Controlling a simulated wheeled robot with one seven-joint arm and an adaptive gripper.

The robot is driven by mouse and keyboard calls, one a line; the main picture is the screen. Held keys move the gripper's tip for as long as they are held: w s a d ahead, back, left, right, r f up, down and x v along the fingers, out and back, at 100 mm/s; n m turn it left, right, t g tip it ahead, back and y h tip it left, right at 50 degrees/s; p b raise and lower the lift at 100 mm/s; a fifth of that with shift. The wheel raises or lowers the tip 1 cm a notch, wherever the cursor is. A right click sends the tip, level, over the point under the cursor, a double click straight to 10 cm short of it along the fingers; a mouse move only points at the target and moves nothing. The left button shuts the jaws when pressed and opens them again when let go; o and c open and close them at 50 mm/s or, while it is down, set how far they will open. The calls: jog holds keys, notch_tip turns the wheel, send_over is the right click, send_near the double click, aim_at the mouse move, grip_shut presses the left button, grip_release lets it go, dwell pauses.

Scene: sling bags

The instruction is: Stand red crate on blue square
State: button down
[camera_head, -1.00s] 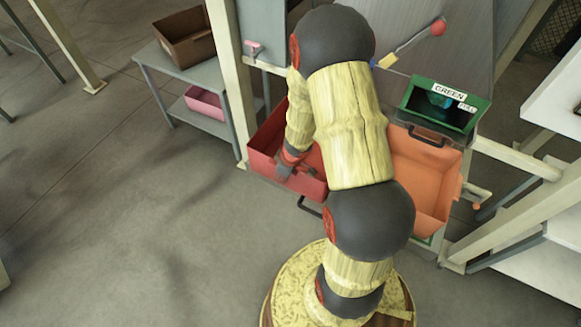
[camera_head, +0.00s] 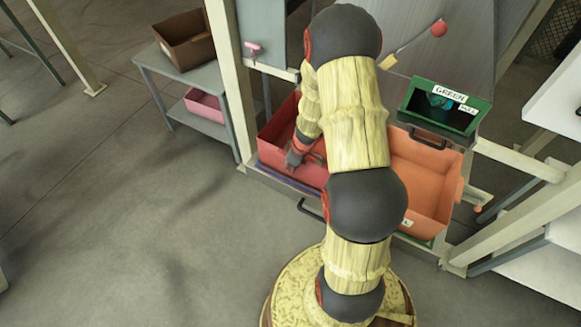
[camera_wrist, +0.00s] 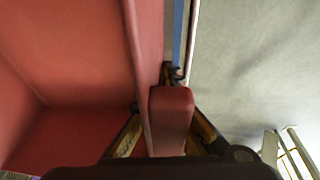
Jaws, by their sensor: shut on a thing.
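The red crate (camera_head: 272,152) stands upright on the bench, left of my arm in the head view. Its interior and wall fill the left of the wrist view (camera_wrist: 75,60). My gripper (camera_head: 293,160) is shut on the crate's near wall; the fingers (camera_wrist: 172,76) show beside that wall in the wrist view. A thin strip of the blue square (camera_head: 284,182) shows along the crate's near side, and also in the wrist view (camera_wrist: 178,35). The rest of the square is hidden under the crate. Whether the crate touches it or hovers slightly, I cannot tell.
An orange crate (camera_head: 425,180) stands to the right, below a green-framed box labelled GREEN (camera_head: 440,107). A post (camera_head: 228,85) rises close at the crate's left. A low shelf (camera_head: 185,85) holds a brown bin (camera_head: 187,38). The floor in front is free.

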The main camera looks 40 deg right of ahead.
jog(key=c, duration=2.5)
grip_release()
jog(key=shift+f, duration=0.15)
jog(key=o, duration=0.5)
